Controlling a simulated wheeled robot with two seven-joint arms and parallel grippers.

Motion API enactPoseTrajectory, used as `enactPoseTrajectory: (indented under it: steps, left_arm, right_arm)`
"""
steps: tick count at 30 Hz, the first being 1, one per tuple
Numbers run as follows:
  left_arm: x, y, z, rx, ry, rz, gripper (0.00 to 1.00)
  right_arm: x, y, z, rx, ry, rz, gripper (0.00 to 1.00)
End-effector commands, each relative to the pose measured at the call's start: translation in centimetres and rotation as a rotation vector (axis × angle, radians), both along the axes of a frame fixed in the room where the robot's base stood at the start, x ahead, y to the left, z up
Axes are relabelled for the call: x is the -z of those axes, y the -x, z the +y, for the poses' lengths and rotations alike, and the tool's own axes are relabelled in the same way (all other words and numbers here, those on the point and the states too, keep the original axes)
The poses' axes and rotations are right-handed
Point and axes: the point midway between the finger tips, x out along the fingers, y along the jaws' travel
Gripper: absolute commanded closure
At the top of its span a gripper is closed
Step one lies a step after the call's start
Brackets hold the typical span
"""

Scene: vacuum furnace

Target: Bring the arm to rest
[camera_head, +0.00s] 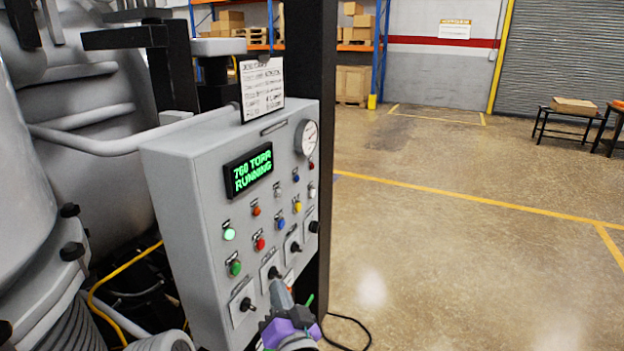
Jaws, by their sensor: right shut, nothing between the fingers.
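My right gripper (283,296) shows at the bottom middle, in front of the lower part of the grey control panel (190,180). Its fingers are shut and empty, pointing up toward the panel's lower row of black switches (273,272). I cannot tell whether the fingertips touch the panel. Part of the lower panel face is hidden behind the gripper. The green display (248,171) reads "760 TORR RUNNING". A round green button (229,234) looks lit. My left gripper is not in view.
The large grey furnace body (75,100) fills the left side, with a yellow cable (105,305) below it. A dark post (328,120) stands behind the panel. A black cable (355,325) lies on the floor. The concrete floor (460,250) to the right is open.

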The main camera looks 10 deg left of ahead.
Motion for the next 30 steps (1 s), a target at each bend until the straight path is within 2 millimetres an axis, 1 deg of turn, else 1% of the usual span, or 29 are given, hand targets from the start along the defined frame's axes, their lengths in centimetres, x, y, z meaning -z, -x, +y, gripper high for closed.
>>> enactPoseTrajectory:
  steps: [1, 2, 3, 5, 6, 8, 9, 11, 12, 14, 15, 17, 18, 20, 21, 23, 24, 27, 30]
  left_arm:
    - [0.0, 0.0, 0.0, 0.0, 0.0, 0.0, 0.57]
    - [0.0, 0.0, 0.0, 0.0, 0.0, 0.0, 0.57]
    - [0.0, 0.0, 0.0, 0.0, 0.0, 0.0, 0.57]
    - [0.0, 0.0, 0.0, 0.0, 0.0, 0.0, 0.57]
    - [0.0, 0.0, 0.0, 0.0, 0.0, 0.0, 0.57]
    - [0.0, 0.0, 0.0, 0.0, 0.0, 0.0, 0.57]
    - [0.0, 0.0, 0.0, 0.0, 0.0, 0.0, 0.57]
    - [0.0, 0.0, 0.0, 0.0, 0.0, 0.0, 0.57]
    - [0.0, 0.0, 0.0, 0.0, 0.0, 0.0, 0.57]
    - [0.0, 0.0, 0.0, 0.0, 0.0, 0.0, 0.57]
    - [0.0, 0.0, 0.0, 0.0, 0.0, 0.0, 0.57]
    - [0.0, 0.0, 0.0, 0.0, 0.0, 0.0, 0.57]
    - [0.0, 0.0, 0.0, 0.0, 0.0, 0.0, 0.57]
    - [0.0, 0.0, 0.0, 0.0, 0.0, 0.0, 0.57]
    - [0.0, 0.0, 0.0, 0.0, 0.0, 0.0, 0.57]
    - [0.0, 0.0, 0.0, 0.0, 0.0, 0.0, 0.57]
    - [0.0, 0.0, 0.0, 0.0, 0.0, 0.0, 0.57]
    - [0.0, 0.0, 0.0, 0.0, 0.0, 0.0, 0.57]
    - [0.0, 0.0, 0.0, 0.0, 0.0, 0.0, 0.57]
  right_arm:
    - [2.4, -1.0, -1.0, 0.019, 0.042, 0.041, 1.0]
    - [4.0, -1.5, -1.6, 0.028, 0.071, 0.072, 1.0]
    - [6.4, -2.2, -2.6, 0.04, 0.116, 0.117, 1.0]
    - [10.5, -3.0, -4.3, 0.055, 0.183, 0.197, 1.0]
    - [13.4, -3.3, -5.6, 0.063, 0.229, 0.257, 1.0]
    - [17.6, -3.4, -7.6, 0.071, 0.289, 0.348, 1.0]
    - [20.4, -3.2, -8.9, 0.073, 0.327, 0.412, 1.0]
    - [24.5, -2.6, -11.0, 0.073, 0.375, 0.512, 1.0]
    - [27.1, -1.8, -12.3, 0.07, 0.403, 0.582, 1.0]
    - [30.9, -0.4, -14.3, 0.06, 0.438, 0.685, 1.0]
    - [33.3, 0.8, -15.5, 0.05, 0.455, 0.756, 1.0]
    - [36.6, 2.9, -17.2, 0.031, 0.473, 0.861, 1.0]
    - [38.6, 4.5, -18.1, 0.015, 0.479, 0.932, 1.0]
    - [41.3, 7.1, -19.4, -0.014, 0.481, 1.035, 1.0]
    - [42.9, 9.0, -20.0, -0.037, 0.476, 1.101, 1.0]
    - [44.8, 11.6, -20.7, -0.072, 0.462, 1.191, 1.0]
    - [45.7, 13.3, -20.9, -0.097, 0.449, 1.245, 1.0]
    - [47.3, 16.8, -21.2, -0.154, 0.412, 1.348, 1.0]
    - [48.1, 19.1, -21.1, -0.196, 0.38, 1.411, 1.0]
